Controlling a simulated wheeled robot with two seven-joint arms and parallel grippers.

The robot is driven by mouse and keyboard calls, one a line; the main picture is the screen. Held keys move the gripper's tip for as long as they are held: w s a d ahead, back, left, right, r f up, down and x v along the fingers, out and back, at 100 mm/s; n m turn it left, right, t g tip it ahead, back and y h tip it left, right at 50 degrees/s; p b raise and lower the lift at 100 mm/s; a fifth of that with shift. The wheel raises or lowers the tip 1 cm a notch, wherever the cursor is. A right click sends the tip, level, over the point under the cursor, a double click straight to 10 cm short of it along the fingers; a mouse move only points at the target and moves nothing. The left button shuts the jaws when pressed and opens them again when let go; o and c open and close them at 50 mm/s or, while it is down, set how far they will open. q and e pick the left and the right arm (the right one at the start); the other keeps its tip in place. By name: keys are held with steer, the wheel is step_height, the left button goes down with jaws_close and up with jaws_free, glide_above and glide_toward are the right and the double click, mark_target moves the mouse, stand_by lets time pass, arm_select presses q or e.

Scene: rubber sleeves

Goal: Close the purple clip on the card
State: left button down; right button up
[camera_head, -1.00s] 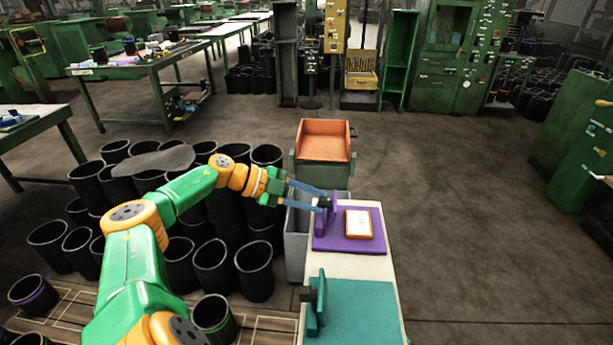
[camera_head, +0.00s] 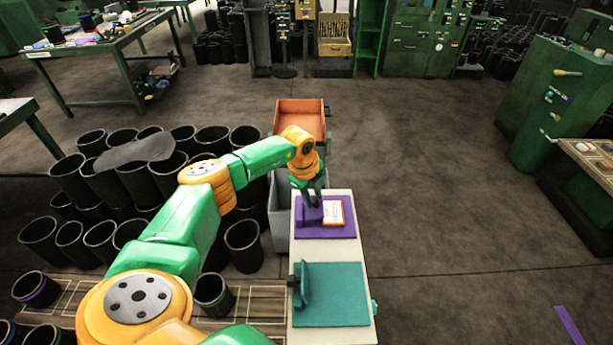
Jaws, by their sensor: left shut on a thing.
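The purple clip (camera_head: 309,231) lies on the pale narrow table, a flat purple plate with an upright purple part at its left. The card (camera_head: 334,213), white with an orange border, lies on the plate just right of the upright part. My left gripper (camera_head: 312,200) points down over the upright part and is shut on it; its fingertips are small and partly merge with the purple, so the exact grip point is unclear. My right gripper is not in view.
A teal clip (camera_head: 340,297) with an upright teal part lies nearer on the same table (camera_head: 363,263). A grey bin (camera_head: 279,225) and several black rubber sleeves (camera_head: 243,246) stand left. An orange tray (camera_head: 298,119) stands behind. Open floor lies to the right.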

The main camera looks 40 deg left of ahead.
arm_select(q)
steer(key=g+y+b, duration=0.1)
steer(key=b, duration=0.1)
steer(key=w+d+f+g+y+b, duration=0.1)
steer(key=b, duration=0.2)
steer(key=shift+d+f, duration=0.15)
steer(key=shift+f, duration=0.1)
steer(key=shift+d+g+y+b, duration=0.1)
steer(key=shift+g+y+b, duration=0.2)
steer(key=shift+y+b, duration=0.45)
steer(key=c, duration=0.6)
jaws_free()
steer(key=shift+w+h, duration=0.1)
steer(key=shift+h, duration=0.15)
steer(key=shift+r, duration=0.1)
steer(key=b+v, duration=0.2)
steer(key=v, duration=0.5)
